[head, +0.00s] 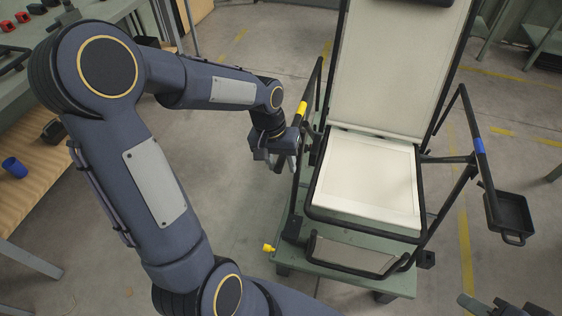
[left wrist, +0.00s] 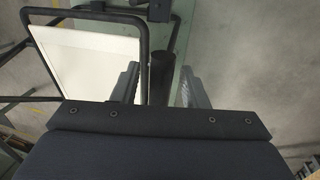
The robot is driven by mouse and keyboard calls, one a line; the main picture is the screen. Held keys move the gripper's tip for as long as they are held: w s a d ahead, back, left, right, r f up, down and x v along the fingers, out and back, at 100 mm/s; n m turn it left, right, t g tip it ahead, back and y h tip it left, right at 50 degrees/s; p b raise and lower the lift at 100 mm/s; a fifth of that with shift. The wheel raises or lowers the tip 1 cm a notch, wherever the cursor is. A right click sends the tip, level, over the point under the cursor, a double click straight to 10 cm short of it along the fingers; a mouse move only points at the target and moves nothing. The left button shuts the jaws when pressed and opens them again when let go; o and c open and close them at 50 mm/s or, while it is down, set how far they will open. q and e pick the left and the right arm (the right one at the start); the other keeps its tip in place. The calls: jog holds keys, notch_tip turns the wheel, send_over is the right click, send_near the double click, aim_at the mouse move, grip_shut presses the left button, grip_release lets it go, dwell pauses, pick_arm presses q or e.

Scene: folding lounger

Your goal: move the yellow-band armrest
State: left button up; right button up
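The yellow-band armrest is a black bar with a yellow band (head: 300,109) on the left side of the cream lounger (head: 367,180) in the head view. My left gripper (head: 281,162) is just below the band, beside the bar. In the left wrist view its two grey fingers (left wrist: 157,88) are apart, with a black tube (left wrist: 161,72) between them.
The blue-band armrest (head: 478,146) stands on the lounger's right, with a black tray (head: 510,213) beside it. A small yellow knob (head: 269,248) sticks out of the green base (head: 345,281). A bench with a blue cup (head: 14,167) is at far left. Floor between is clear.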

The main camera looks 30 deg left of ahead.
pick_arm(q)
grip_shut()
dwell(0.3)
notch_tip(320, 180, up, 14)
jog(key=w+g+p, duration=0.2)
jog(key=p, duration=1.2)
jog(key=shift+w+a+f+g+h, duration=0.15)
jog(key=shift+w+a+g+h, duration=0.15)
jog(key=shift+g, duration=0.1)
grip_release()
jog(key=shift+s, duration=0.1)
